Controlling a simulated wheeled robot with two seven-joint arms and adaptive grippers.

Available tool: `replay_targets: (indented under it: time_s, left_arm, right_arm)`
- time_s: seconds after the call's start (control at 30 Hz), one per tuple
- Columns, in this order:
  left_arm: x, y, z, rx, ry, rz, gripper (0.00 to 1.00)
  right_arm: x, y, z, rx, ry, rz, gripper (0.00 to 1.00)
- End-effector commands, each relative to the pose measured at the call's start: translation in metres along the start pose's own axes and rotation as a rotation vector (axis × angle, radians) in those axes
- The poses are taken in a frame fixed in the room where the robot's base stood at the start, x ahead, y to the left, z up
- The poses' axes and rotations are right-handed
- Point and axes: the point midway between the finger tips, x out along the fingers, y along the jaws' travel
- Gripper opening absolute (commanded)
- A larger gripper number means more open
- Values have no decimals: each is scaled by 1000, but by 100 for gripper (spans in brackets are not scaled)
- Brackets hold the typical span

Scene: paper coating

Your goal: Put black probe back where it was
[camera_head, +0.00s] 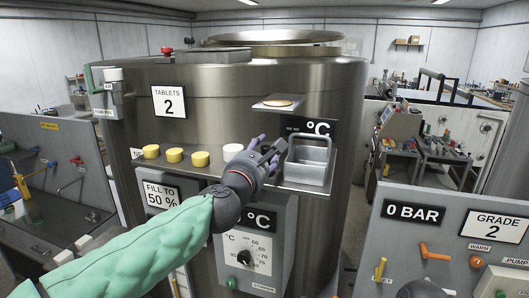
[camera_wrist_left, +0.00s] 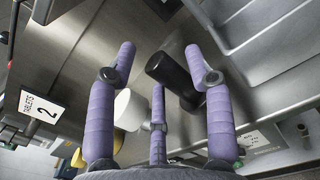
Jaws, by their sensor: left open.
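The black probe (camera_wrist_left: 172,75) shows in the left wrist view as a short dark cylinder between my spread fingers, close to the right finger. My left gripper (camera_head: 268,150) is open, with its purple fingers at the tank's shelf beside the metal tray; its fingers also show in the left wrist view (camera_wrist_left: 165,80). I cannot tell whether any finger touches the probe. In the head view the probe is mostly hidden by the fingers and cannot be made out clearly.
A metal tray (camera_head: 308,160) sits right of the gripper. A white round piece (camera_head: 232,151) and yellow round pieces (camera_head: 175,155) stand left along the shelf. A small plate with a tan disc (camera_head: 278,102) juts out above. A dial panel (camera_head: 258,248) is below.

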Motion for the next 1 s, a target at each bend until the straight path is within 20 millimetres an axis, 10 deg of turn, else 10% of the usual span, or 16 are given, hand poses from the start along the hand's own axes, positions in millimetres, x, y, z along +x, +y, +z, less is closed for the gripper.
replay_targets:
  time_s: [0.5, 1.0]
  left_arm:
    - [-90, 0, 0, -1, -2, -1, 52]
    - [-106, 0, -1, 0, 0, -1, 52]
  right_arm:
    - [4, 1, 0, 0, -1, 0, 62]
    - [3, 1, 0, 0, -1, 0, 62]
